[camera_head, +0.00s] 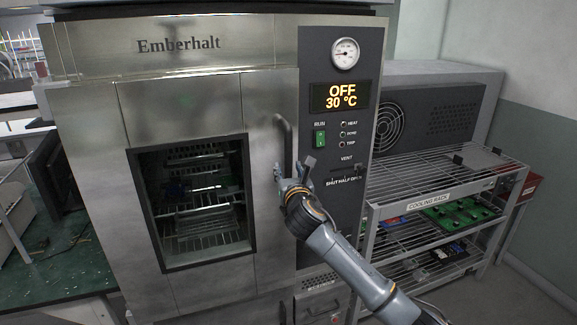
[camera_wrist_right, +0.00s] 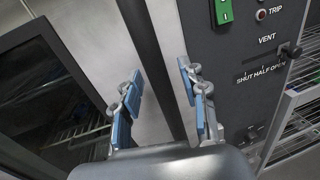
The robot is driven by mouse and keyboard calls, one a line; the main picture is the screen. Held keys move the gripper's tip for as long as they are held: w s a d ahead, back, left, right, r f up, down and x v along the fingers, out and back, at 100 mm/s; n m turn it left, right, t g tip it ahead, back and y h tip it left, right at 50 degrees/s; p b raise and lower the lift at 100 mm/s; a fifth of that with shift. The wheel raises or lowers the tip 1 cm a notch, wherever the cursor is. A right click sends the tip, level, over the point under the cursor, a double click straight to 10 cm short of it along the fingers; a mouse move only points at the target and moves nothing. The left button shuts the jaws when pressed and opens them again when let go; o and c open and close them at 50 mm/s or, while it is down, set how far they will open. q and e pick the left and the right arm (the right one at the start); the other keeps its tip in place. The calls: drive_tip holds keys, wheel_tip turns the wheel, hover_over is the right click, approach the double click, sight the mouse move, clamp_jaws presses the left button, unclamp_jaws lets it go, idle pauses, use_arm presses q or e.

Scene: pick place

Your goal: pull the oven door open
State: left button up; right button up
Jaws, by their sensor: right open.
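The steel oven (camera_head: 215,50) marked "Emberhalt" fills the left and middle of the head view. Its door (camera_head: 180,100) looks shut, with a dark window (camera_head: 195,200) showing wire racks inside. A vertical bar handle (camera_head: 286,140) runs along the door's right edge. My right gripper (camera_head: 291,178) is at the handle's lower part. In the right wrist view, the open fingers (camera_wrist_right: 163,95) stand on either side of the dark handle bar (camera_wrist_right: 150,60), with gaps visible. Whether either finger touches it I cannot tell. My left gripper is out of view.
The control panel (camera_head: 340,100) right of the handle reads OFF, 30 °C, with a green switch (camera_head: 320,138) and a vent lever (camera_head: 357,165) close to my gripper. A cooling rack (camera_head: 415,205) with boards stands right. A green bench (camera_head: 75,265) is left.

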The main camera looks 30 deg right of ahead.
drive_tip(key=shift+w+d, duration=0.15)
drive_tip(key=shift+w, duration=0.25)
clamp_jaws()
